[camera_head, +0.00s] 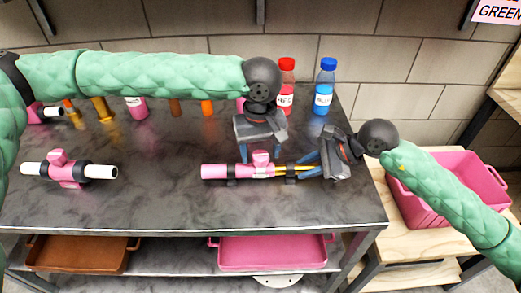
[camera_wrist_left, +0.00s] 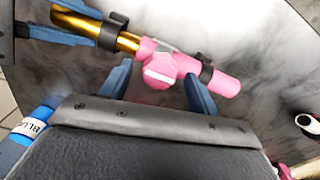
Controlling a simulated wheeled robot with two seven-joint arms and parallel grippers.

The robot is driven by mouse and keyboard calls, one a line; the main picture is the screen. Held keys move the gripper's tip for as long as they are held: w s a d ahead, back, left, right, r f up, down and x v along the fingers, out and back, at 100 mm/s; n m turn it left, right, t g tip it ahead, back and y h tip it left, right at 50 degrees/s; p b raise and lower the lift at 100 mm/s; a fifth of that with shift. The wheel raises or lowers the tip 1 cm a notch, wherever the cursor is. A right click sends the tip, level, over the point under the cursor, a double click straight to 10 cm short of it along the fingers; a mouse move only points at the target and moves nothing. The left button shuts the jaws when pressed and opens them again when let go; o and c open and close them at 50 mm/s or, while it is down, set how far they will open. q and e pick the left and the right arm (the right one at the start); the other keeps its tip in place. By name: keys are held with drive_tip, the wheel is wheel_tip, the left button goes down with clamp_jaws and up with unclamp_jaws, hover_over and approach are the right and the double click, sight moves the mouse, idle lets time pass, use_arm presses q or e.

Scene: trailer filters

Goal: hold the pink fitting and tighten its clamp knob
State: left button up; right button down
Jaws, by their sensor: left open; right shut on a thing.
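The pink fitting (camera_head: 228,172) lies lengthwise on dark supports on the grey marbled table, with a gold tube (camera_head: 292,173) coming out of its right end. Its pink clamp knob (camera_head: 262,158) stands up near the middle. In the left wrist view the knob (camera_wrist_left: 160,70) shows between my open left fingers, with a gap on each side. My left gripper (camera_head: 262,149) is above the fitting, pointing down. My right gripper (camera_head: 311,167) is shut on the gold tube at its right end; its blue fingers also show at the top left of the left wrist view.
Another pink fitting with white tube ends (camera_head: 68,171) lies at the left. A red-capped bottle (camera_head: 286,88) and a blue-capped bottle (camera_head: 325,88) stand at the back. A pink crate (camera_head: 465,175) is on the wooden table at right. Brown (camera_head: 80,254) and pink (camera_head: 272,253) trays sit below.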

use_arm(q)
drive_tip(key=shift+c, duration=0.2)
drive_tip(key=c, duration=0.9)
drive_tip(key=shift+c, duration=0.2)
drive_tip(key=shift+m, duration=0.3)
drive_tip(key=m, duration=0.3)
drive_tip(key=shift+m, duration=0.3)
drive_tip(key=m, duration=0.4)
drive_tip(key=shift+m, duration=0.3)
drive_tip(key=m, duration=0.9)
